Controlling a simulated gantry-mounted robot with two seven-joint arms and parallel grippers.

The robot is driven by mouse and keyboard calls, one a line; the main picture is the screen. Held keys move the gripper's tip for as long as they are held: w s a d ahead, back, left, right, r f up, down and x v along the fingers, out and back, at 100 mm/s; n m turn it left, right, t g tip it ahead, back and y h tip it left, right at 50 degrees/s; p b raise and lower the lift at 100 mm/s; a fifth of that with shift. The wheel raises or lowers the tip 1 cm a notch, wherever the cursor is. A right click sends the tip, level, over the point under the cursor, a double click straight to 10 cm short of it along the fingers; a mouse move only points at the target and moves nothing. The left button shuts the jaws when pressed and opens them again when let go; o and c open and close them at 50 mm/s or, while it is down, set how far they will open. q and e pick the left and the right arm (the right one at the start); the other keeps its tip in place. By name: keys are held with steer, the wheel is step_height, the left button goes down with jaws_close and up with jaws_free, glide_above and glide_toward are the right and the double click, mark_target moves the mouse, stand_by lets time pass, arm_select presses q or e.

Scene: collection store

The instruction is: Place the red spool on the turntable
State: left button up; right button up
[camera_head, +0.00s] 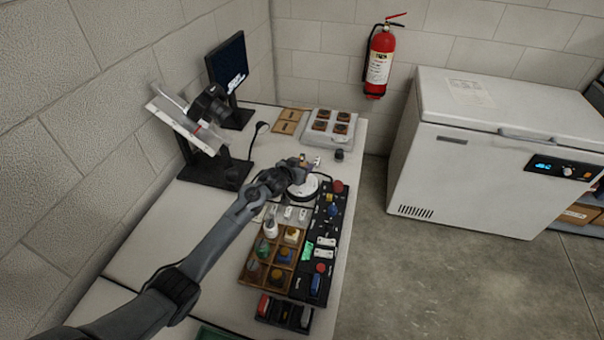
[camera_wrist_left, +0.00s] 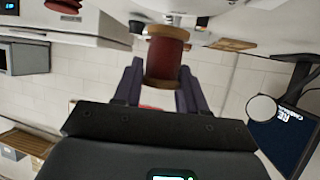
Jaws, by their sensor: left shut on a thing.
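The red spool (camera_wrist_left: 166,58) sits between the two dark fingers of my left gripper (camera_wrist_left: 158,72) in the left wrist view. The fingers are shut on it. In the head view my left gripper (camera_head: 298,168) is over the back part of the white round turntable (camera_head: 303,190), and the gripper and wrist hide part of the disc. The spool is mostly hidden by the gripper there. I cannot tell whether the spool touches the turntable. My right gripper is in neither view.
A wooden compartment tray (camera_head: 244,276) with several bottles and jars stands in front of the turntable. A black panel (camera_head: 326,228) with coloured parts lies to the right. A white tray (camera_head: 316,141) is behind. A stand (camera_head: 215,172) and monitor (camera_head: 228,70) are at the back left.

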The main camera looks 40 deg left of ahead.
arm_select(q)
steer(key=shift+f, duration=1.5)
steer(key=shift+f+b, duration=0.1)
steer(key=shift+b, duration=0.2)
steer(key=o, duration=1)
steer(key=shift+o, duration=0.2)
steer(key=shift+s+r+p, duration=0.3)
steer(key=shift+s+r, duration=0.05)
steer(key=shift+s, duration=0.1)
steer(key=p+v, duration=0.3)
steer(key=v, duration=0.8)
steer(key=shift+s+d, duration=0.1)
steer(key=shift+d, duration=0.05)
